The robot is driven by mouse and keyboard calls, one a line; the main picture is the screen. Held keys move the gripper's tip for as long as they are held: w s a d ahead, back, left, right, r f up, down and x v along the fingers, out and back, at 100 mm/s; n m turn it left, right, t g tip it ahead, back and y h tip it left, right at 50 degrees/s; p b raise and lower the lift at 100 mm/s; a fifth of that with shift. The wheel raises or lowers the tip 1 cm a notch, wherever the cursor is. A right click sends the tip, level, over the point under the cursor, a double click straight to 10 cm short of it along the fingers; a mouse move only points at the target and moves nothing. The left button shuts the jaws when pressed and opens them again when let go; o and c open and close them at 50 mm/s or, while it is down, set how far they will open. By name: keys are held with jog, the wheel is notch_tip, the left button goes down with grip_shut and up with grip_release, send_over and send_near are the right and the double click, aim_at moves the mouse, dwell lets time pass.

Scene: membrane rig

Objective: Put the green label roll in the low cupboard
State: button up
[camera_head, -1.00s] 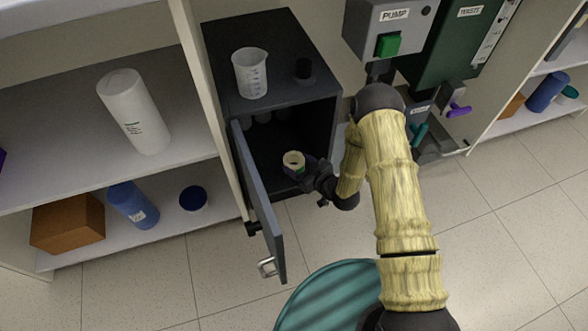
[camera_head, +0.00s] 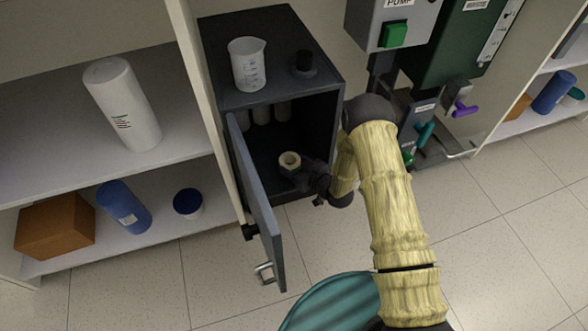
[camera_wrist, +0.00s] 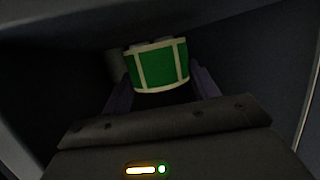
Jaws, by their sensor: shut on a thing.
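The green label roll (camera_wrist: 158,65) is between my gripper's two fingers in the wrist view, green with pale bands. In the head view the top of the roll (camera_head: 290,160) shows as a pale ring with a dark hole. My gripper (camera_head: 303,172) is shut on the roll and holds it inside the low cupboard (camera_head: 270,95), just within its front opening. The cupboard is a dark box with its door (camera_head: 257,205) swung open toward me, at the left of the opening. Whether the roll touches the cupboard floor I cannot tell.
Several pale containers (camera_head: 262,115) stand at the back inside the cupboard. A beaker (camera_head: 248,64) and a small black object (camera_head: 304,62) stand on its top. The pump unit (camera_head: 400,25) is to the right. Shelves with a white bottle (camera_head: 121,103) are at left.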

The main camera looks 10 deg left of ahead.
jog(key=shift+a+f+b, duration=0.1)
jog(key=shift+f+b, duration=0.35)
jog(key=shift+f, duration=0.5)
jog(key=shift+w, duration=0.1)
jog(key=shift+r, duration=0.1)
jog(key=shift+b, duration=0.3)
jog(key=o, duration=1)
jog(key=shift+o, duration=0.2)
